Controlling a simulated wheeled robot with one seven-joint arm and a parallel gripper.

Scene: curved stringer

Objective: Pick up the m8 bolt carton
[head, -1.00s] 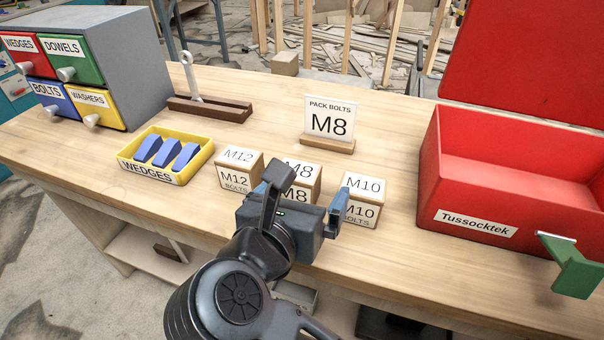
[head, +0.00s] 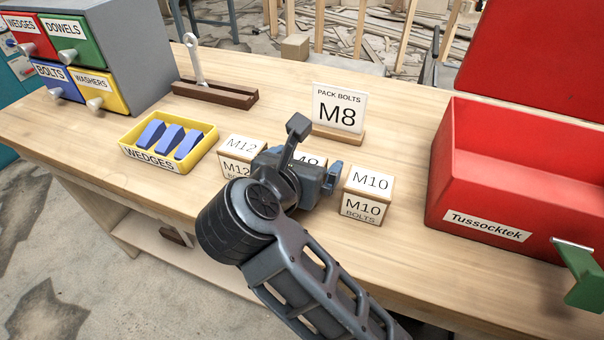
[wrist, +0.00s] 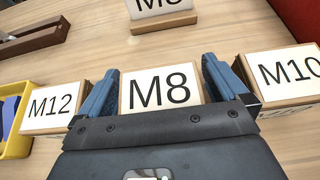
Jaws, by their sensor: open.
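The M8 bolt carton (wrist: 160,88) is a small box with a white M8 label, standing between the M12 carton (head: 241,150) and the M10 carton (head: 368,190). In the head view the M8 carton is mostly hidden behind my gripper (head: 310,172). In the wrist view my gripper (wrist: 160,92) is open, with one blue finger on each side of the M8 carton. The left finger lies between M12 and M8, the right one between M8 and M10. I cannot tell whether the fingers touch the carton.
A "Pack bolts M8" sign (head: 340,108) stands behind the cartons. A yellow tray (head: 135,135) of blue wedges is at left, near a wrench on a brown stand (head: 215,93). A red toolbox (head: 490,190) stands at right. Bare wood lies between the M10 carton and the toolbox.

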